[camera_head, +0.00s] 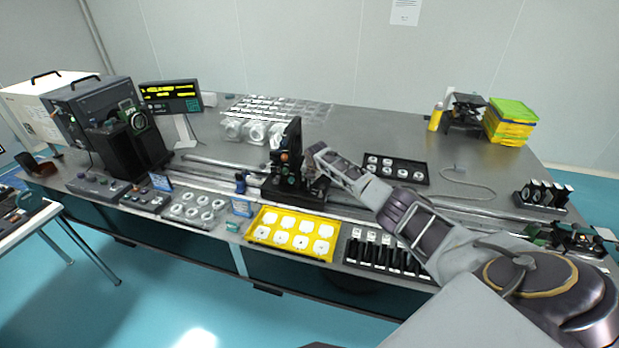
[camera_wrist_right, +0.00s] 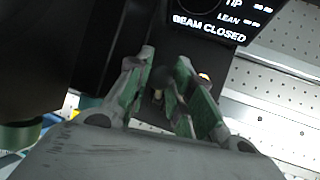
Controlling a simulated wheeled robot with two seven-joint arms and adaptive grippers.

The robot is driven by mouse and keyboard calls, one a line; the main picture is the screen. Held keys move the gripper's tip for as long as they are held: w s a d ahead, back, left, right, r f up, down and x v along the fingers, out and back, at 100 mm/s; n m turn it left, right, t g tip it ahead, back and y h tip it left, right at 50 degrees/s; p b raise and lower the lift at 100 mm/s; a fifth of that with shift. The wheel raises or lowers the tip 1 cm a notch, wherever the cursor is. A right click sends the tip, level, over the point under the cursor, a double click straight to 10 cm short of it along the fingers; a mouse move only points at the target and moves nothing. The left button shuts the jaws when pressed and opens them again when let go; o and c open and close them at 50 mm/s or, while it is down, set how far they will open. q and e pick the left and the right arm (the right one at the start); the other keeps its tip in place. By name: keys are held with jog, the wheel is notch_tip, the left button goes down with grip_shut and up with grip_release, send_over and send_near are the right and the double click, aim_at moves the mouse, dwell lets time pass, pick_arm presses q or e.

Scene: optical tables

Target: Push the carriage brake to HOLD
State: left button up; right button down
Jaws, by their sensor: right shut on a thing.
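The black carriage (camera_head: 287,178) stands upright on the long rail, near the middle of the bench. My right gripper (camera_head: 314,188) reaches it from the right, at its right side. In the right wrist view, the green-padded fingers (camera_wrist_right: 168,95) of my right gripper close around a small dark part (camera_wrist_right: 162,80) in front of the carriage's dark body. Which part this is, and the brake's HOLD mark, cannot be made out. My left gripper is not in view.
The rail (camera_head: 222,163) runs along the bench. A yellow tray (camera_head: 259,237) and a black rack (camera_head: 352,257) lie in front of it. A black tray (camera_head: 423,176) lies behind my right arm. A dark display (camera_wrist_right: 212,20) reading BEAM CLOSED shows in the wrist view.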

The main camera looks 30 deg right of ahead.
dwell(0.3)
jog(key=c, duration=1.2)
grip_release()
jog(key=shift+c, duration=0.2)
jog(key=shift+s+r, duration=0.1)
jog(key=shift+r, duration=0.1)
jog(key=shift+s+a+r, duration=0.1)
jog(key=shift+s+r, duration=0.05)
jog(key=shift+r, duration=0.1)
jog(key=v, duration=0.6)
jog(key=shift+s+r, duration=0.25)
jog(key=shift+r, duration=0.1)
